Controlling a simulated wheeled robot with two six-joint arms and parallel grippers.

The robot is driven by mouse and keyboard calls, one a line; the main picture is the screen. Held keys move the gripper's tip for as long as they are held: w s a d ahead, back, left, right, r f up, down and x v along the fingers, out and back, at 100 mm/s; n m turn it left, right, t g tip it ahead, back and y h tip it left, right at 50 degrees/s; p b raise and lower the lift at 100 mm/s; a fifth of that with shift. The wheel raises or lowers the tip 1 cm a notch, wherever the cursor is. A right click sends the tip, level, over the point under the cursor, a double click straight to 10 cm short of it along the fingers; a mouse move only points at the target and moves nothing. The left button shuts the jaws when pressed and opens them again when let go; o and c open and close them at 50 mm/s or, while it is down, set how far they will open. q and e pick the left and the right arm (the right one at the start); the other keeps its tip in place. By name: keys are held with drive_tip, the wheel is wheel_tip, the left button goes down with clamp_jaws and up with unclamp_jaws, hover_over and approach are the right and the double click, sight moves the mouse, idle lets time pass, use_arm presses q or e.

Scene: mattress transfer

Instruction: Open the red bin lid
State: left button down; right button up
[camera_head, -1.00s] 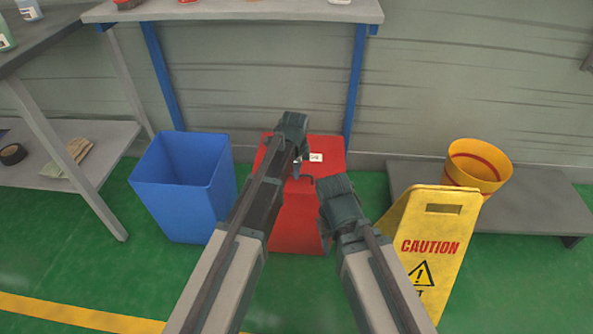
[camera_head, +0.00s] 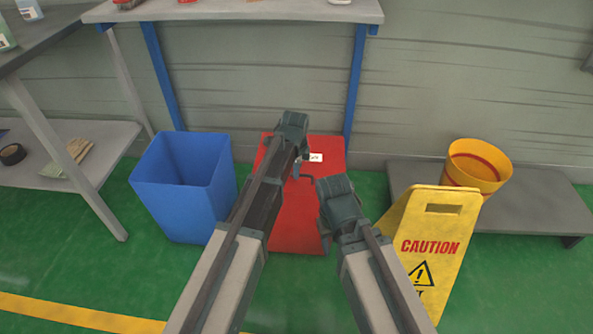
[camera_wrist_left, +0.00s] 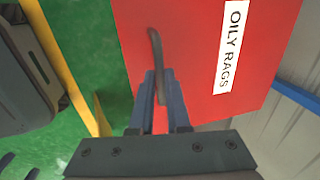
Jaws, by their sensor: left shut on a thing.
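The red bin (camera_head: 306,222) stands on the floor in the middle of the head view, partly hidden by my arms. Its red lid (camera_head: 332,146) looks closed and carries a white label that reads "OILY RAGS" in the left wrist view (camera_wrist_left: 231,45). A dark handle (camera_wrist_left: 156,45) stands out from the lid. My left gripper (camera_wrist_left: 160,88) is shut on this handle, with a finger on each side; in the head view its wrist covers part of the lid.
A blue open bin (camera_head: 180,190) stands just left of the red bin. A yellow caution sign (camera_head: 436,235) stands at the right, in front of a low grey bench (camera_head: 540,205) with a yellow bucket (camera_head: 474,168). A shelf (camera_head: 240,12) on blue legs is behind.

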use_arm(q)
drive_tip(key=w+r+g+p, duration=0.2)
drive_tip(key=w+r+p, duration=0.7)
drive_tip(key=r+p, duration=0.5)
drive_tip(key=shift+w+r+g, duration=0.25)
drive_tip(key=shift+r+g, duration=0.05)
drive_tip(key=c, duration=0.9)
unclamp_jaws()
drive_tip(key=shift+w+f, duration=0.15)
drive_tip(key=shift+f, duration=0.05)
drive_tip(key=shift+p, duration=0.3)
drive_tip(key=shift+s+r, duration=0.1)
drive_tip(key=shift+s, duration=0.1)
drive_tip(key=shift+r, duration=0.1)
